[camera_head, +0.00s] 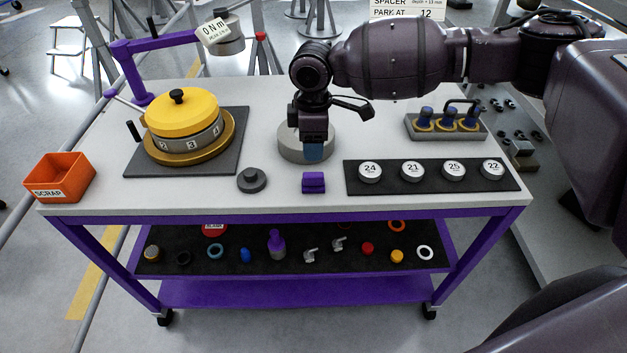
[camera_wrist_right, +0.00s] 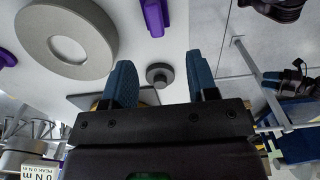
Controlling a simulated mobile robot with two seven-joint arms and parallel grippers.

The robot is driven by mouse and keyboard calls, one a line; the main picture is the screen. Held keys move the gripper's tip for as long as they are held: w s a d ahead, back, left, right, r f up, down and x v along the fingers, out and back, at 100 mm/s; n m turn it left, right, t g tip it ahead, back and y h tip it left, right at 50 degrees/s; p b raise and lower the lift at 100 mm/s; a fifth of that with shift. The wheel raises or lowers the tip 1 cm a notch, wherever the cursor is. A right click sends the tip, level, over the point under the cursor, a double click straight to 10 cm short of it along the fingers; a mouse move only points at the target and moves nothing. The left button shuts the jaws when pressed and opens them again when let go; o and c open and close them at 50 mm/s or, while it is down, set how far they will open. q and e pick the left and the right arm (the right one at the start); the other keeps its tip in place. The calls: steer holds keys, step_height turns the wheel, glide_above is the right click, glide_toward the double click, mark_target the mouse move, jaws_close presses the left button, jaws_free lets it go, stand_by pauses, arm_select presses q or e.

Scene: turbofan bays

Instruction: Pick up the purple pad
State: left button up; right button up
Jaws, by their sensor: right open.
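The purple pad (camera_head: 313,182) is a small stepped block lying on the white table top near its front edge, left of the black number mat. In the right wrist view the pad (camera_wrist_right: 154,16) shows at the top, beyond the fingertips and apart from them. My right gripper (camera_head: 313,152) points down over the grey ring, behind the pad. In the right wrist view its two blue fingers (camera_wrist_right: 162,82) stand apart with nothing gripped between them. My left gripper is not in view.
The grey ring (camera_head: 296,153) is beneath the right gripper. A grey knobbed disc (camera_head: 252,180) lies left of the pad. The black mat (camera_head: 393,188) with several numbered white discs lies right. A yellow-topped drum (camera_head: 182,115) and an orange scrap bin (camera_head: 62,178) stand left.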

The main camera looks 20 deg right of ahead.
mark_target(313, 174)
steer(key=shift+w+d+f+b, duration=0.1)
steer(key=shift+w+f+b, duration=0.1)
steer(key=shift+f, duration=2.45)
steer(key=shift+w+d+f+b, duration=0.1)
steer(key=shift+f+b, duration=0.1)
steer(key=shift+f, duration=2.45)
steer(key=shift+c, duration=0.4)
jaws_close()
